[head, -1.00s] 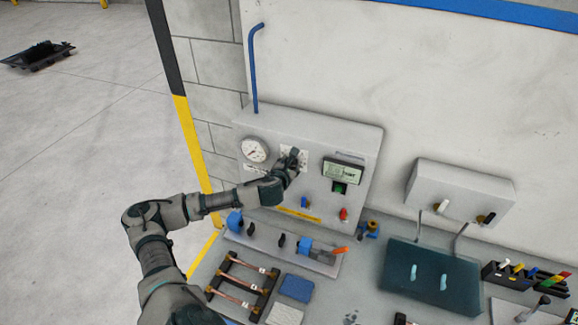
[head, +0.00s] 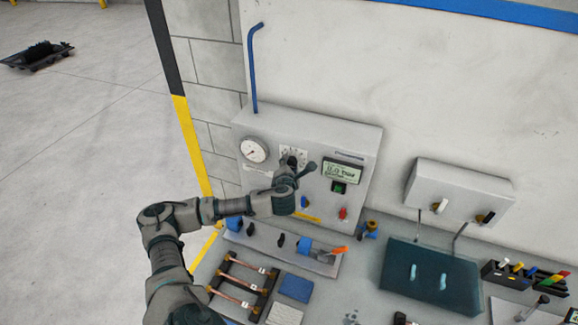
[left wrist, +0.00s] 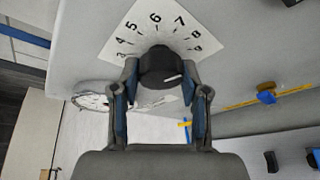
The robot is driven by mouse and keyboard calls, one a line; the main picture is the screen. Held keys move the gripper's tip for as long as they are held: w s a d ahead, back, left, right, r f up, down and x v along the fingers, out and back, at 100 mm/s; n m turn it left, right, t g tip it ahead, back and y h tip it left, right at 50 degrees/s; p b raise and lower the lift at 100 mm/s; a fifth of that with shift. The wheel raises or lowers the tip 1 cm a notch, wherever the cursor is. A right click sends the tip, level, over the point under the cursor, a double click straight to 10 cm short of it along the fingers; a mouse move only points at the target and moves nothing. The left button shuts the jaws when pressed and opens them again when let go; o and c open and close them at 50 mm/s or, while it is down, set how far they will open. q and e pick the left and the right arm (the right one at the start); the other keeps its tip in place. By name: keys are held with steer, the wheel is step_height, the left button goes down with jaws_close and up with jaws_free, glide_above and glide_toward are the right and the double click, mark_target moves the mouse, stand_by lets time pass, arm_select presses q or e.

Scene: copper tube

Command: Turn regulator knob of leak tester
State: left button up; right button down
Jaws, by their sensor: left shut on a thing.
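The grey leak tester (head: 310,130) stands at the back of the bench against the wall. Its black regulator knob (left wrist: 160,68) has a white pointer line and sits on a white number plate (left wrist: 148,28), also visible in the head view (head: 294,152). My left gripper (left wrist: 160,78) is shut on the knob, one finger on either side. In the head view my left gripper (head: 291,163) largely hides the knob. The round pressure gauge (head: 253,150) is left of it, and the lit display (head: 342,172) is right of it. My right gripper is out of view.
Blue (head: 305,203) and red (head: 343,213) valve handles are low on the tester's front. A fixture strip (head: 280,245) with blue blocks lies below.

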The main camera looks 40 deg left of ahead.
arm_select(q)
steer(key=o, duration=1.1)
steer(key=shift+w, duration=0.1)
steer(key=shift+o, duration=0.2)
steer(key=shift+w+a+f, duration=0.1)
steer(key=shift+w+f, duration=0.05)
steer(key=v, duration=1.1)
steer(key=shift+s, duration=0.3)
